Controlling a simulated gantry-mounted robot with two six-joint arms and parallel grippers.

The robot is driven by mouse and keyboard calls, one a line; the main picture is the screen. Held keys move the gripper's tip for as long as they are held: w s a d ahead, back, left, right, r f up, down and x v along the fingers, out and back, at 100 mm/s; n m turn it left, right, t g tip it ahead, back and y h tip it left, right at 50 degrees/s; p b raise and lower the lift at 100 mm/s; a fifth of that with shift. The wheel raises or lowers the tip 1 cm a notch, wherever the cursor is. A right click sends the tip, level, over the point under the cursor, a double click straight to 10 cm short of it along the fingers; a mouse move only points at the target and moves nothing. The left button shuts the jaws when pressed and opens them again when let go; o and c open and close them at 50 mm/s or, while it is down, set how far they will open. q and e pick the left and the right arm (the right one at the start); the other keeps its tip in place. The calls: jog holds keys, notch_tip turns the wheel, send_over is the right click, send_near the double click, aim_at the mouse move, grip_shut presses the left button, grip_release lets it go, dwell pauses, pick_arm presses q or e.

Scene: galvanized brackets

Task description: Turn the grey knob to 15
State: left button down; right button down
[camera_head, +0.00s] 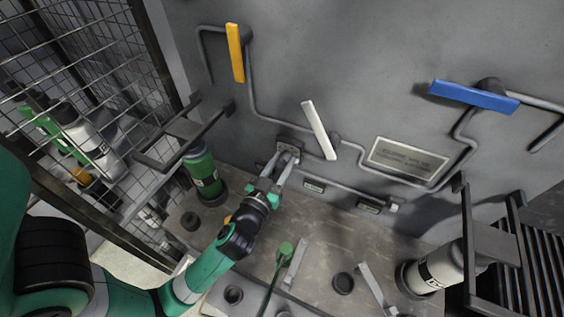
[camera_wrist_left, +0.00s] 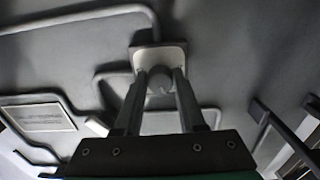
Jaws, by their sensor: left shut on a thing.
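The grey knob (camera_wrist_left: 158,84) sits on a pale square plate (camera_wrist_left: 160,56) on the grey wall. In the wrist view it is between the two fingers of my left gripper (camera_wrist_left: 160,80), which is shut on it. In the head view my left gripper (camera_head: 287,157) reaches to the plate (camera_head: 289,146) on the wall, and its fingers mostly hide the knob there. No scale or number can be read around the knob. My right gripper is in neither view.
Orange (camera_head: 235,52), white (camera_head: 319,130) and blue (camera_head: 474,96) levers stand on piped wall fittings. A green cylinder (camera_head: 203,175) stands left of my arm, and a white cylinder (camera_head: 436,271) stands at right. A wire mesh fence (camera_head: 90,70) bounds the left.

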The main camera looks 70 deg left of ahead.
pick_arm(q)
jog(key=shift+m, duration=0.3)
jog(key=m+p, duration=0.1)
jog(key=m, duration=0.2)
jog(key=shift+r+p, duration=0.1)
jog(key=shift+p, duration=0.2)
jog(key=shift+m+p, duration=0.65)
jog(key=shift+m, duration=1.45)
jog(key=c, duration=0.5)
grip_release()
